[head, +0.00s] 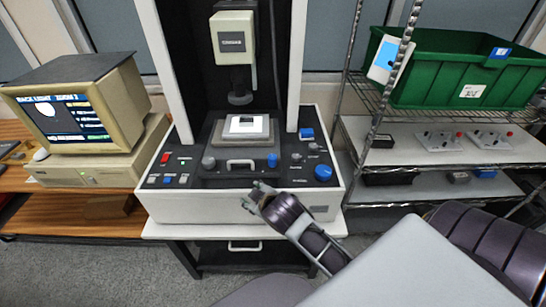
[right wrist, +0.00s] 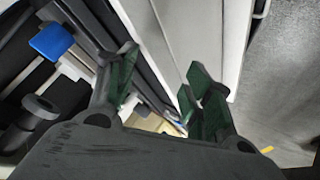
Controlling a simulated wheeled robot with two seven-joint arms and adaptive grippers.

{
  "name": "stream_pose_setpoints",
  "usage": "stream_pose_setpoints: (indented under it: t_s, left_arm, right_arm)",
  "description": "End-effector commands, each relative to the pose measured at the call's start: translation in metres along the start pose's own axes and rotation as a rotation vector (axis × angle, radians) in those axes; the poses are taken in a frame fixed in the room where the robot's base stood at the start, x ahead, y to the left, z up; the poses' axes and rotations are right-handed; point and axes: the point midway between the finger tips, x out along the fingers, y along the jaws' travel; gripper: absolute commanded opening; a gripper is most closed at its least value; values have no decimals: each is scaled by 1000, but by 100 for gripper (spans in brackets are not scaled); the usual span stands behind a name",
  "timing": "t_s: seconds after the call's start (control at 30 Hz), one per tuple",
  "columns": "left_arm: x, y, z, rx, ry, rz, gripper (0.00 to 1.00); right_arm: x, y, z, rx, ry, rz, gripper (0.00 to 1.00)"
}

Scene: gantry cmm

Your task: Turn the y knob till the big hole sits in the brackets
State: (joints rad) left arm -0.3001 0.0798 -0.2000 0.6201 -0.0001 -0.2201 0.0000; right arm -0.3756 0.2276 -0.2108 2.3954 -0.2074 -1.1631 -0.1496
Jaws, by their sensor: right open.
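My right gripper (head: 258,193) is open and empty at the console's front edge, below the stage and apart from both knobs. In the right wrist view the open fingers (right wrist: 162,75) have nothing between them. My left gripper is not in view.
A larger blue knob (head: 323,173) and small buttons sit on the console's right. A handle (head: 240,163) is at the stage's front. The machine's column and head (head: 234,40) rise behind. A wire shelf with a green bin (head: 450,75) stands at right.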

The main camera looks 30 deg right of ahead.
Motion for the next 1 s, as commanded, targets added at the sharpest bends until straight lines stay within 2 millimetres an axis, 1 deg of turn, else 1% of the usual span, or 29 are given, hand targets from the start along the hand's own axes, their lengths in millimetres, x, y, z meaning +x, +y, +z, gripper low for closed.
stream_pose_setpoints:
  t_s: [0.03,0.27,0.3,0.37,0.4,0.53,0.6,0.67,0.8,1.0]
  left_arm:
    - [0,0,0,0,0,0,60]
    - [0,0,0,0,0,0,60]
    - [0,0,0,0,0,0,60]
    - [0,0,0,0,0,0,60]
    - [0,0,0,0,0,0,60]
    - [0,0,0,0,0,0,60]
    - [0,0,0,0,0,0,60]
    - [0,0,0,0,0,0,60]
    - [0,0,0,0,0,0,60]
    - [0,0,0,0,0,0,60]
  right_arm:
    - [2,7,-16,-36,48,29,51]
    - [2,33,-89,-223,278,169,51]
    - [0,36,-103,-257,321,194,51]
    - [-4,41,-122,-313,381,234,51]
    - [-7,44,-135,-350,422,261,51]
    - [-19,50,-176,-476,553,350,51]
    - [-28,51,-197,-544,623,398,51]
    - [-36,51,-214,-606,681,440,51]
    - [-56,47,-251,-751,815,537,51]
    - [-87,33,-292,-969,997,675,51]
